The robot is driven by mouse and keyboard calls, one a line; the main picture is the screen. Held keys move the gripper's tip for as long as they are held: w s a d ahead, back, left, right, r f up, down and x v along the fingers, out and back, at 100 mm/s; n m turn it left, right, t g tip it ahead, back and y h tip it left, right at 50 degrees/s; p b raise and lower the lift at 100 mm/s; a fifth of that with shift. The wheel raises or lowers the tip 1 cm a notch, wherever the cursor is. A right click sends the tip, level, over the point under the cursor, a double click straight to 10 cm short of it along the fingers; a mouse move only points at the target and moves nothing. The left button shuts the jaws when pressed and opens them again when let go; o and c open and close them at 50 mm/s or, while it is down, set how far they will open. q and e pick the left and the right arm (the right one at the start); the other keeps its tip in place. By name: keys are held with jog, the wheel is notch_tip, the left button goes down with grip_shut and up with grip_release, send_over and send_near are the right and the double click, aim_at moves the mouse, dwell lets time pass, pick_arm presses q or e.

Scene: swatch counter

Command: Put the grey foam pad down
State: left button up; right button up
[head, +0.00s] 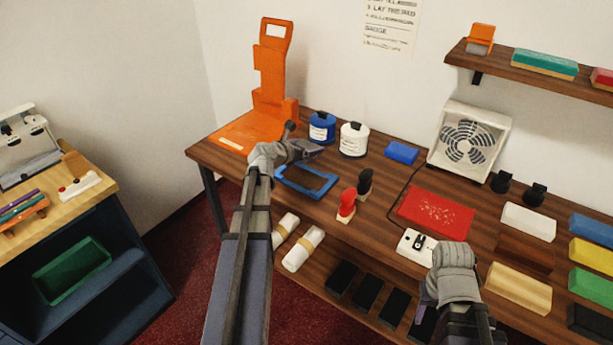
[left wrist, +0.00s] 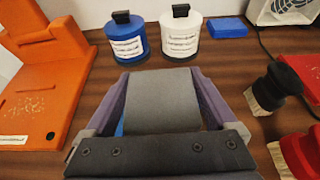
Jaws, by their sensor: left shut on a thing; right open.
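My left gripper (head: 312,150) is shut on the grey foam pad. In the left wrist view the pad (left wrist: 162,100) is a flat grey slab between the two purple fingers, its far end towards the bottles. In the head view the pad is hard to tell apart from the gripper. A blue frame (head: 306,194) with a dark middle lies on the counter (head: 375,178) just below the gripper; a sliver of blue shows beside the pad in the wrist view. I cannot tell whether the pad touches anything below. My right gripper (head: 428,290) is open, low at the front edge, mostly hidden by its wrist.
A blue bottle (head: 321,129) and a white bottle (head: 353,140) stand behind the left gripper. An orange stand (head: 270,85) is at the back left. Red and black brushes (head: 346,205) stand to the right, then a red mat (head: 436,213) and a fan (head: 468,140).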

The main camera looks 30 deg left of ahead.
pick_arm(q)
jog(key=b, duration=0.5)
send_over(308, 176)
notch_tip(308, 176, down, 6)
jog(key=shift+a+r, duration=0.1)
jog(key=shift+r, duration=0.1)
notch_tip(308, 176, down, 4)
jog(key=b, duration=0.3)
jog(key=shift+r, duration=0.15)
jog(key=shift+b, duration=0.3)
jog(key=o, duration=1)
jog(key=shift+c, duration=0.2)
